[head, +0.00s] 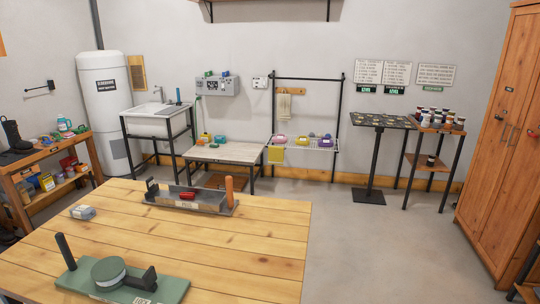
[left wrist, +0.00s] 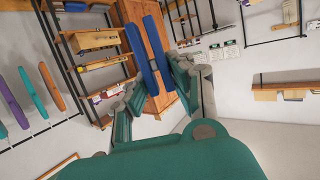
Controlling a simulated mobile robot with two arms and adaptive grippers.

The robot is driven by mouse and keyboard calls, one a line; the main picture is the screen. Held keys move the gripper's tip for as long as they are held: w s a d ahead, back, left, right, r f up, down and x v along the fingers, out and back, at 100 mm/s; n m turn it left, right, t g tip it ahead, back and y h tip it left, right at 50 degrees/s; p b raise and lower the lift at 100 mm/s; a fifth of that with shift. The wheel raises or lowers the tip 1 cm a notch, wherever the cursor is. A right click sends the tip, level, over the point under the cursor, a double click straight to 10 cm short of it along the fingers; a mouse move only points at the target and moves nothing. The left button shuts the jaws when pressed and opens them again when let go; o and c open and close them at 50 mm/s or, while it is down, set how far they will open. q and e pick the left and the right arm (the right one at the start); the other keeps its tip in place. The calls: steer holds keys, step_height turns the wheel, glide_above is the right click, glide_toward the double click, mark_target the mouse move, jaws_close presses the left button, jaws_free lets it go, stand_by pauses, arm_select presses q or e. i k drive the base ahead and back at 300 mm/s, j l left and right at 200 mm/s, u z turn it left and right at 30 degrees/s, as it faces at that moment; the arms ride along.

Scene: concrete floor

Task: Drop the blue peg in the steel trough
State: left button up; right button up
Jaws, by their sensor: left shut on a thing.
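The blue peg (left wrist: 162,60) shows in the left wrist view as two long parallel blue bars at the fingertips. My left gripper (left wrist: 155,95) is shut on it, one finger on each side, with a wooden cabinet and a pale wall beyond. Neither the peg nor my left gripper shows in the head view. The steel trough (head: 160,200) is a long, low grey tray on the wooden table in the head view. A red thing (head: 188,195) lies in it, and an orange cylinder (head: 229,190) stands upright at its right end. My right gripper is in neither view.
The wooden table (head: 250,240) is bare to the right of the trough. A green board (head: 170,289) with a round piece and a dark upright post lies at its front. A small grey item (head: 82,212) sits at its left. Shelves and wall racks show in the left wrist view.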

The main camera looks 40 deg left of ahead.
mark_target(190, 204)
steer(key=i+l+u, duration=0.15)
steer(key=i+l, duration=0.95)
steer(key=i+j+u, duration=0.2)
steer(key=i+u, duration=0.3)
steer(key=i, duration=0.4)
steer(key=i+l+u, duration=0.1)
steer(key=i+u, duration=0.35)
steer(key=i, duration=0.45)
steer(key=i+u, duration=0.3)
steer(key=i, duration=0.25)
steer(key=i+l+u, duration=0.1)
steer(key=i+u, duration=0.2)
steer(key=i, duration=0.25)
steer(key=i+l+u, duration=0.3)
steer(key=i, duration=0.2)
steer(key=i+j+u, duration=0.15)
steer(key=u, duration=0.25)
steer(key=i+j+u, duration=0.1)
steer(key=i+u, duration=0.4)
steer(key=u, duration=0.25)
steer(key=i+u, duration=0.35)
steer(key=k+l, duration=0.05)
steer(key=k, duration=0.05)
